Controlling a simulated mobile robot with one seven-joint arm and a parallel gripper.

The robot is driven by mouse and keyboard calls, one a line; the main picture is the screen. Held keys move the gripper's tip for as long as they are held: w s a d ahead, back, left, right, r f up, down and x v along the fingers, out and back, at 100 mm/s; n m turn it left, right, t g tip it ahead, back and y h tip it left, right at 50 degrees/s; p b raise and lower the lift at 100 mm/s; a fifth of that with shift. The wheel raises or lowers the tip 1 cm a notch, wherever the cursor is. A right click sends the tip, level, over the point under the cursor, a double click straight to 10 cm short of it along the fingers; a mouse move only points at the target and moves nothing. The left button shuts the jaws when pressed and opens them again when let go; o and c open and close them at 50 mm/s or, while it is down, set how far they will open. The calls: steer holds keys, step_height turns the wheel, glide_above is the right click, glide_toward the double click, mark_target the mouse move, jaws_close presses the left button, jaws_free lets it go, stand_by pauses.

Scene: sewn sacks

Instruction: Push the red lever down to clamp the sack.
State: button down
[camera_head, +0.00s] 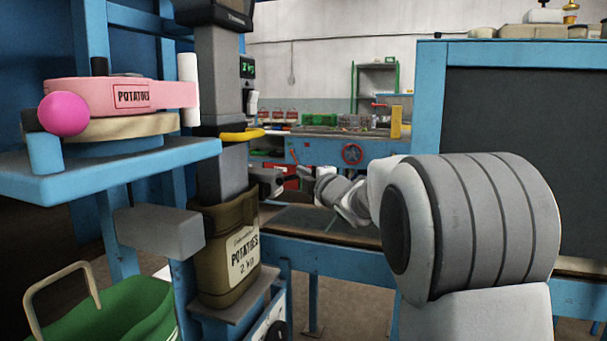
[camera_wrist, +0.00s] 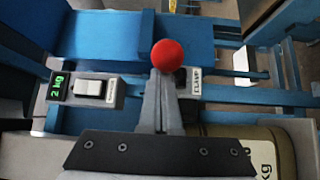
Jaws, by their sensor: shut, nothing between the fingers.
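The red ball knob (camera_wrist: 167,55) of the lever shows in the wrist view, just beyond my fingertips. My gripper (camera_wrist: 162,78) is shut and empty, its grey fingers pointing at the knob; whether they touch it I cannot tell. A white CLAMP label (camera_wrist: 196,82) sits just right of the fingers. The olive potato sack (camera_head: 230,262) stands upright below the grey spout in the head view, its mouth around the spout. Part of the sack (camera_wrist: 266,146) also shows at the lower right of the wrist view. The lever's shaft is hidden behind my fingers.
A display (camera_wrist: 60,86) reading 2 kg and a white switch (camera_wrist: 88,88) are left of the knob. A blue shelf (camera_head: 180,155) at left holds a pink tape roll (camera_head: 120,95). A blue-framed panel (camera_head: 510,100) is at right.

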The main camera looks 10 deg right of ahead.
steer(key=shift+s, duration=0.1)
steer(key=s+d+p, duration=0.2)
steer(key=s+d, duration=0.1)
steer(key=s, duration=1.4)
steer(key=shift+d+f, duration=0.15)
steer(key=shift+f, duration=0.15)
steer(key=s+a+f+m+g+h, duration=0.1)
steer(key=s+a+f+m+g, duration=0.3)
steer(key=s+m, duration=0.4)
steer(key=s+a+f+m+g+h, duration=0.1)
steer(key=s+f+m+g, duration=0.35)
steer(key=s, duration=0.55)
steer(key=s+a+f+m+g+h, duration=0.2)
steer(key=s+a+f+m+g, duration=0.15)
steer(key=s+f+m, duration=0.4)
step_height(320, 180, up, 24)
steer(key=s+p, duration=0.1)
steer(key=p, duration=2.2)
steer(key=shift+s+d+r, duration=0.15)
steer(key=shift+s+d, duration=0.2)
steer(key=shift+d, duration=0.1)
